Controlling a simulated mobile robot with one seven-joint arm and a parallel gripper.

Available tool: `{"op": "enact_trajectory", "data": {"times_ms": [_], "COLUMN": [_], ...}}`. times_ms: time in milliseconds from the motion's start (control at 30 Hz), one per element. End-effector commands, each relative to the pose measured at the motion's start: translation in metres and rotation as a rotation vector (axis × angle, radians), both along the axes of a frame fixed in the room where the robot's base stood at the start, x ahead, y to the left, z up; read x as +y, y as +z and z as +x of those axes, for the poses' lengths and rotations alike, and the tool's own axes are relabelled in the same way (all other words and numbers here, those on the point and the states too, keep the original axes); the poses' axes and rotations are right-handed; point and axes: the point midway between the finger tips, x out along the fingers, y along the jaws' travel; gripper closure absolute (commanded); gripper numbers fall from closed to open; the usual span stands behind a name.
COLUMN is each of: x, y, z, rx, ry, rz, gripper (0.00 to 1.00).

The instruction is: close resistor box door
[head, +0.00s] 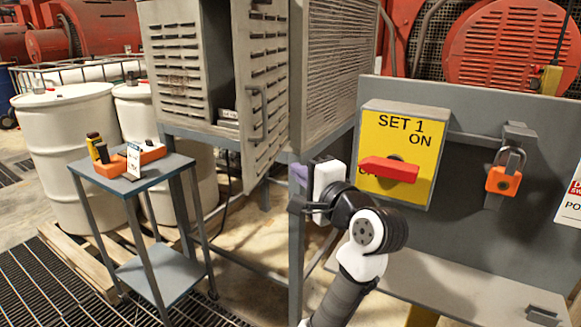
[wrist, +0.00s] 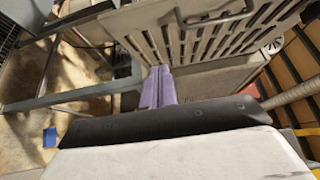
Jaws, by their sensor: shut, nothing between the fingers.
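The resistor box (head: 178,58) is a grey slatted metal cabinet on a frame stand. Its slatted door (head: 276,85) stands partly open, with a dark gap to its left and a bar handle (head: 258,114) on its face. My gripper (head: 297,175) is low and to the right of the door's lower edge in the head view. In the wrist view my gripper's purple fingers (wrist: 159,72) are together and empty, pointing at the slatted door (wrist: 205,40). The door handle (wrist: 218,14) shows above them. I cannot tell whether the fingertips touch the door.
A small blue-grey table (head: 131,180) with an orange tool (head: 148,155) stands at left, before white drums (head: 66,145). A grey panel (head: 455,240) with a yellow switch box (head: 425,150), red lever and orange padlock (head: 503,181) stands close at right. Floor between table and panel looks open.

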Motion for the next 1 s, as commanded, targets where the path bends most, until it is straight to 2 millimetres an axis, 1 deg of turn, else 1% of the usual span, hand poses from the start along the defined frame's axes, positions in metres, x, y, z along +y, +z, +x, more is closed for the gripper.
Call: {"op": "enact_trajectory", "data": {"times_ms": [33,200,367,500,600,767,1000], "x": [0.006,0.022,0.036,0.057,0.066,0.072,0.072], "y": [0.001,0.002,0.002,0.001,0.0,0.0,0.0], "z": [0.009,0.043,0.073,0.079,0.083,0.085,0.085], "rx": [0.004,0.002,0.003,0.001,0.001,-0.001,-0.001], "ry": [0.005,0.005,0.005,0.003,0.003,0.0,0.0], "rz": [0.001,0.0,-0.001,-0.003,-0.003,-0.003,-0.003], "gripper": [1.0,1.0,1.0,1.0,1.0,1.0,1.0]}}
